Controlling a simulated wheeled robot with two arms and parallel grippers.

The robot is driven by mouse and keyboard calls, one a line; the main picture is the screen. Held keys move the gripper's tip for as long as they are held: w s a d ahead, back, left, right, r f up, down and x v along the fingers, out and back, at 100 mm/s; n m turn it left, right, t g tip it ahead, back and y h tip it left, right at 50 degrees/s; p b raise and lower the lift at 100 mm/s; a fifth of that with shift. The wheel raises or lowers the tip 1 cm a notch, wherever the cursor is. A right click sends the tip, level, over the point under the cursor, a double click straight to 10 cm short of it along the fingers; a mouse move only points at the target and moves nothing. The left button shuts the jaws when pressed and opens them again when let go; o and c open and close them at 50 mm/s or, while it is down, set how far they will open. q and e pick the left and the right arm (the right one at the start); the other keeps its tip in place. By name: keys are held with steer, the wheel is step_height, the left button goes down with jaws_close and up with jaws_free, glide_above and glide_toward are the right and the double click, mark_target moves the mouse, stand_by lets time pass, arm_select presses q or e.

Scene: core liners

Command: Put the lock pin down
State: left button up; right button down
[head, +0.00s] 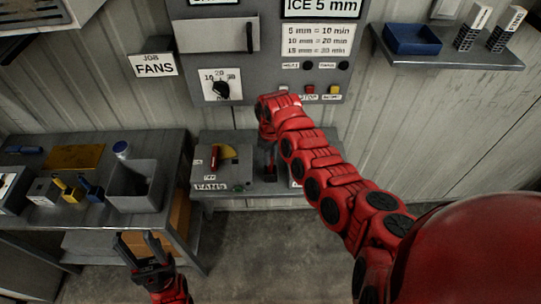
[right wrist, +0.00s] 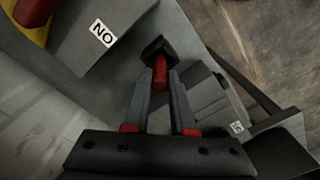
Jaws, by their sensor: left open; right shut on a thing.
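My right gripper (right wrist: 161,85) is shut on a small red piece with a black block-shaped end, which I take to be the lock pin (right wrist: 160,68). The pin sits between the fingertips in the right wrist view, over a grey surface; I cannot tell whether it touches it. In the head view my right gripper (head: 271,171) points down at the low bench, right of the grey FANS box (head: 234,174), and the pin is not clear there. My left gripper (head: 145,250) is open and empty, in front of the left table.
The FANS box has a red handle (head: 214,156) on a yellow plate. A grey bin (head: 137,186) and small tools stand on the left table (head: 90,214). A control panel (head: 265,50) hangs above the bench. A shelf (head: 450,50) with a blue tray (head: 411,38) is upper right.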

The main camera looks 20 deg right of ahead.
steer(key=shift+f, duration=0.2)
steer(key=shift+s+f, duration=0.1)
steer(key=c, duration=0.8)
jaws_free()
steer(key=shift+o, duration=0.2)
